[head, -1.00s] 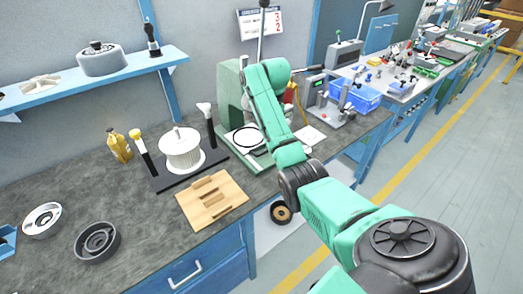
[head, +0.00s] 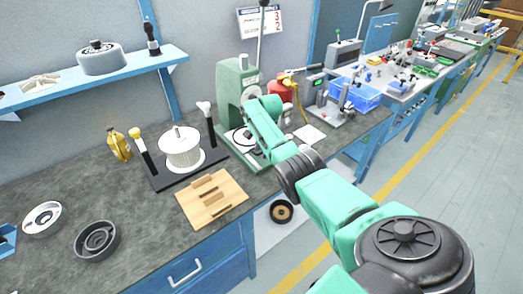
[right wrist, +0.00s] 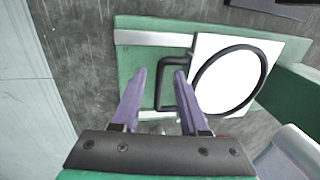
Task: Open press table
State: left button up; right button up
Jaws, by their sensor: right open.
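The green press (head: 237,88) stands at the back of the bench, partly behind my right arm. Its table is a white plate (right wrist: 225,73) with a black ring on it, over a green base. A black U-shaped handle (right wrist: 161,92) sticks out from the plate's left side in the right wrist view. My right gripper (right wrist: 160,74) is open, with one purple finger on each side of the handle's bar. I cannot tell whether a finger touches it. In the head view my right arm hides the gripper's fingertips and the handle. My left gripper is not in view.
Left of the press, a white ribbed rotor (head: 182,150) stands on a black board with upright tools. A wooden fixture (head: 211,200) lies in front. A red container (head: 281,92), a small grey fixture (head: 333,98) and a blue bin (head: 356,95) are to the right.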

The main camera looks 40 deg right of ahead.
grip_shut()
dwell(1.4)
